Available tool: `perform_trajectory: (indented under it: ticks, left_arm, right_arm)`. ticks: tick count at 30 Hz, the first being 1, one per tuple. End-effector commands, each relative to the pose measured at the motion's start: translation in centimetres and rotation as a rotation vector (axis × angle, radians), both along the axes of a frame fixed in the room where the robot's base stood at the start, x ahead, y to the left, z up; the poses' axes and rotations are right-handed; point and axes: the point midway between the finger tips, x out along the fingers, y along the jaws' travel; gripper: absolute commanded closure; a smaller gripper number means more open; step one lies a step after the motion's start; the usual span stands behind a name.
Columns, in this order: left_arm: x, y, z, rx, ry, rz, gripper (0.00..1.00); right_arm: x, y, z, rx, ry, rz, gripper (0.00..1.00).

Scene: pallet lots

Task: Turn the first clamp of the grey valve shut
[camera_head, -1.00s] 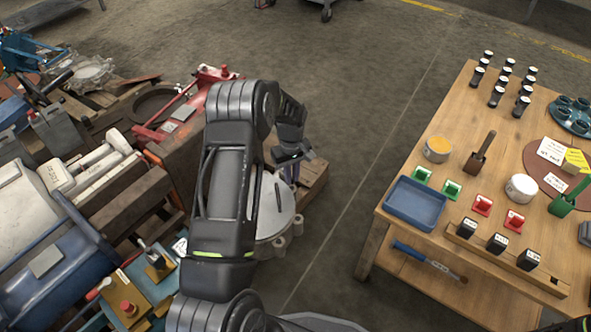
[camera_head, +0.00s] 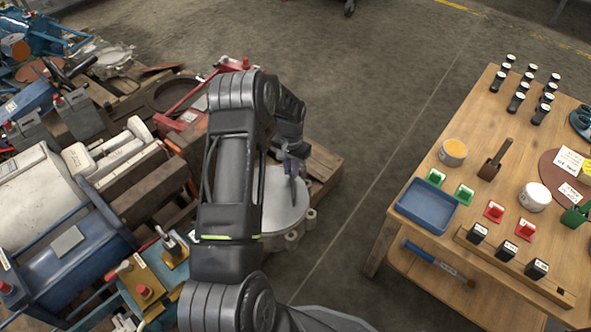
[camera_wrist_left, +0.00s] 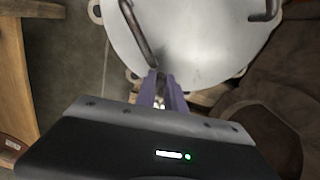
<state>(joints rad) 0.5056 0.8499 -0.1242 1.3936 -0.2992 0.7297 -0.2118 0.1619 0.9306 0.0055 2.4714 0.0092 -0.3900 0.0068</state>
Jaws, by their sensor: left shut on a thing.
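The grey valve is a round, pale grey disc (camera_head: 272,214) low on the pallet, partly hidden behind my left arm. In the left wrist view its flat face (camera_wrist_left: 200,40) fills the top, with a bent rod-like clamp handle (camera_wrist_left: 138,30) at its left and another clamp (camera_wrist_left: 268,10) at its upper right. My left gripper (camera_head: 292,166) is over the disc's far edge; its purple fingers (camera_wrist_left: 160,88) are shut on the near end of the left clamp handle. Which clamp is the first cannot be told. My right gripper is not in view.
A pallet of mixed machine parts, with a red frame (camera_head: 185,110) and a blue motor-like body (camera_head: 75,255), crowds the left. A wooden table (camera_head: 420,215) with a blue tray (camera_head: 428,206) stands at the right. Bare floor (camera_head: 370,130) lies between.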

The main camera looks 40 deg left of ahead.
Motion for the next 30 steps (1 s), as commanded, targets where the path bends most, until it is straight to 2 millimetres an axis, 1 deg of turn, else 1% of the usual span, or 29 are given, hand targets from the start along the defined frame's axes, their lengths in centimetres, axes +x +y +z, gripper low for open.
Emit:
perform_trajectory:
  ticks: [4, 9, 23, 24, 30]
  left_arm:
    - [-0.07, 0.55, 0.02, 0.001, 0.000, -0.081, 1.00]
    - [-0.06, 0.81, 0.02, 0.001, 0.000, -0.135, 1.00]
    - [-0.03, 0.96, 0.04, 0.002, -0.001, -0.155, 1.00]
    - [-0.03, 0.97, 0.04, 0.002, -0.002, -0.155, 0.85]
    - [-0.04, 0.94, 0.03, 0.001, -0.001, -0.154, 0.69]
  right_arm:
    - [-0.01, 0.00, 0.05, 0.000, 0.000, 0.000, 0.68]
    - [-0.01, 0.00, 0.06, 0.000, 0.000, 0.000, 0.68]
    - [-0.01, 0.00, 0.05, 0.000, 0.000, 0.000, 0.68]
    - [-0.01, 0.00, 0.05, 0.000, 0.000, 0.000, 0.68]
    - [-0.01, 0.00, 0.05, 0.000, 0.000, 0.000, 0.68]
